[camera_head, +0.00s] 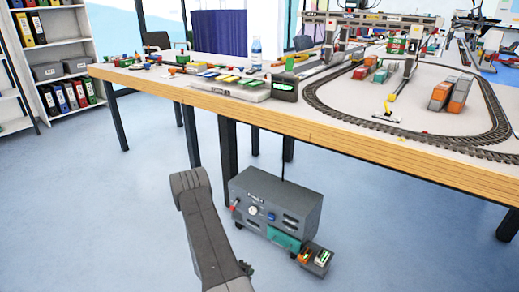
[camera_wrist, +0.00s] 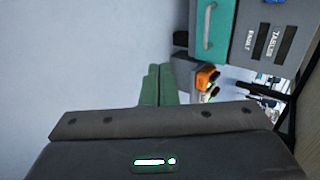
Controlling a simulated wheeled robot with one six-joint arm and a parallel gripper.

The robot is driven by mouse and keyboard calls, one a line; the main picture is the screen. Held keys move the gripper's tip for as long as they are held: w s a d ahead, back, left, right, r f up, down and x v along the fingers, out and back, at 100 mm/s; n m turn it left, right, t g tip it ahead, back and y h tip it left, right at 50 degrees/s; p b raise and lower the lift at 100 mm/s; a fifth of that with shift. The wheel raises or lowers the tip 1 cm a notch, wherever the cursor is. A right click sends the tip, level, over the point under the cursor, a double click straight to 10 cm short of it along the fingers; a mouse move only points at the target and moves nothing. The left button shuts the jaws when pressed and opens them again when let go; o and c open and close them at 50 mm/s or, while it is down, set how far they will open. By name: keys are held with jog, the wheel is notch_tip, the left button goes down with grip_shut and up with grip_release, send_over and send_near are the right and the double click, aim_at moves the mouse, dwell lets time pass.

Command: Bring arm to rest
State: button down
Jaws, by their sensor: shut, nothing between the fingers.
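My gripper (camera_wrist: 158,70) shows in the wrist view as two green fingers side by side, closed together with nothing between them. Bare pale blue floor fills the view beyond and left of the fingers. My dark grey arm (camera_head: 208,232) reaches up from the bottom of the head view, in front of the table and left of a grey control box. The fingers cannot be made out clearly in the head view.
The grey control box (camera_head: 275,207) stands on the floor below the table (camera_head: 310,133); it also shows close by in the wrist view (camera_wrist: 265,38). A small tray (camera_head: 317,262) with orange and green items adjoins it. Model gantry cranes and track stand on the table. Floor at left is clear.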

jog(key=p+v, duration=0.1)
jog(key=v, duration=0.5)
jog(key=shift+r, duration=0.1)
